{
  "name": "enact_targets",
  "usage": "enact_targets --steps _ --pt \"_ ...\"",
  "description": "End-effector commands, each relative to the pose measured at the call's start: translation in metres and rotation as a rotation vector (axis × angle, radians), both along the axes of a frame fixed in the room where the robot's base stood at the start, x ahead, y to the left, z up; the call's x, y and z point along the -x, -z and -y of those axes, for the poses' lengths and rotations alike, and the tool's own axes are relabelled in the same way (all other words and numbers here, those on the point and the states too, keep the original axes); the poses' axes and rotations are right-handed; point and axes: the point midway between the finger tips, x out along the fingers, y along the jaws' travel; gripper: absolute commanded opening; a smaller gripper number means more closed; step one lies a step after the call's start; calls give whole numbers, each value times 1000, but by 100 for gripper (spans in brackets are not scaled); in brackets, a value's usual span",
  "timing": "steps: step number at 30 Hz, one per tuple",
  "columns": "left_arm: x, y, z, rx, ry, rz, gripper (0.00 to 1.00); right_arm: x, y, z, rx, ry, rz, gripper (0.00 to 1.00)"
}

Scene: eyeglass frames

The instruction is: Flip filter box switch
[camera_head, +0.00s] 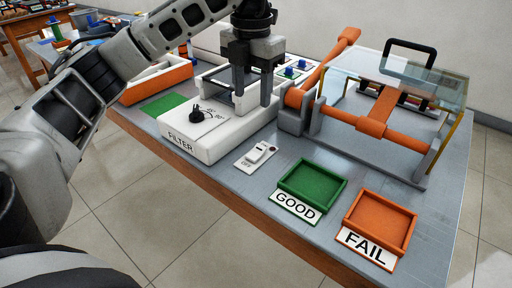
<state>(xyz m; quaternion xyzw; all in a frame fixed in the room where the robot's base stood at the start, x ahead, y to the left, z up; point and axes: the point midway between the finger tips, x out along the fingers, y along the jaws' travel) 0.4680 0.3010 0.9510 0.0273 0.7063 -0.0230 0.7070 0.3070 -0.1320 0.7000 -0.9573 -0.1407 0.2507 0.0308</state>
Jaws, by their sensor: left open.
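The white filter box (183,145), labelled FILTER, sits on the workbench near the middle. A black knob (197,115) stands on its top, with small dial markings beside it. A small white switch plate (257,154) with a rocker and an OFF label lies on the bench just right of the box. My left gripper (252,104) points down over the right part of the filter box, right of the knob. My right gripper is out of view.
A green GOOD tray (334,180) and an orange FAIL tray (404,239) lie at the front right. An orange and grey fixture with a clear cover (395,76) stands behind them. An orange-sided bin (158,90) is at the back left. Bare bench (225,180) lies before the switch.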

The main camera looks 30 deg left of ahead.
Motion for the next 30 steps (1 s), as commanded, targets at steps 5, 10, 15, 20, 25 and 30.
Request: enact_targets --steps 5,10,15,20,25,30 --pt "1 38 2 5 6 -6 49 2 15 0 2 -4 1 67" --pt "1 76 2 6 8 -6 49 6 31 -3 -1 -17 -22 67" --pt "1 109 2 4 6 -4 49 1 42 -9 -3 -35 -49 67" --pt "1 134 2 4 7 -4 49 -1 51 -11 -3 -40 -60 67" --pt "1 149 2 5 7 -2 49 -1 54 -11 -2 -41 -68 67" --pt "0 152 2 5 7 0 49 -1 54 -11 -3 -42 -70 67"
